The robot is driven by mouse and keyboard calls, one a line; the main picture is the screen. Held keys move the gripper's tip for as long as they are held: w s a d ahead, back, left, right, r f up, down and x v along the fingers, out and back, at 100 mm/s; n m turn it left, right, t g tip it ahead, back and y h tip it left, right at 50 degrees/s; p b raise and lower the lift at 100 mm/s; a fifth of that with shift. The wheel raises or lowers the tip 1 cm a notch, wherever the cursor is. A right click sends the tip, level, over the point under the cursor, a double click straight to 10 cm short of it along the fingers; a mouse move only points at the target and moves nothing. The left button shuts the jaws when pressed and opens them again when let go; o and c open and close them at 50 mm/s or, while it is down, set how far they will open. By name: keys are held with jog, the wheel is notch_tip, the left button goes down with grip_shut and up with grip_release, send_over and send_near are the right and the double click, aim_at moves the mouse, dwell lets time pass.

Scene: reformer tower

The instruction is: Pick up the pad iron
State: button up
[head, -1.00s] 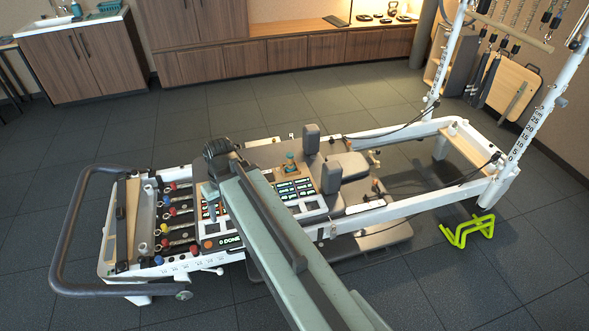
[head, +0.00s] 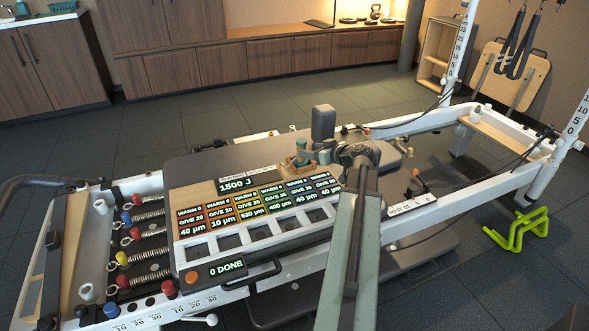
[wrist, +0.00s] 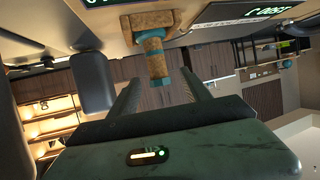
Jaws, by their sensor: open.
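A small upright tool with a cork-coloured body and teal bands (head: 301,150), which looks like the pad iron, stands at the far edge of the display panel. It also shows in the wrist view (wrist: 153,52), upside down, at the top centre. My gripper (wrist: 160,85) is open, its two dark fingers apart below the tool in that picture, with nothing seen between them. In the head view the dark end of my arm (head: 360,153) is right of the tool. The fingertips are hard to make out there.
The display panel (head: 214,200) with a row of square slots lies on the white-framed reformer (head: 270,272). A dark upright block (head: 323,122) stands close behind the tool. Coloured springs (head: 148,250) are at left. A yellow-green stand (head: 517,230) is on the floor at right.

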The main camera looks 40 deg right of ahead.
aim_at(304, 148)
jog(key=shift+s+d, duration=0.1)
jog(key=shift+d, duration=0.05)
jog(key=b+x, duration=0.2)
jog(key=x, duration=0.5)
jog(key=shift+w+d+b, duration=0.1)
jog(key=shift+w+b, duration=0.25)
jog(key=shift+w, duration=0.05)
jog(key=shift+s, duration=0.1)
jog(key=shift+c, duration=0.4)
grip_shut()
dwell(0.5)
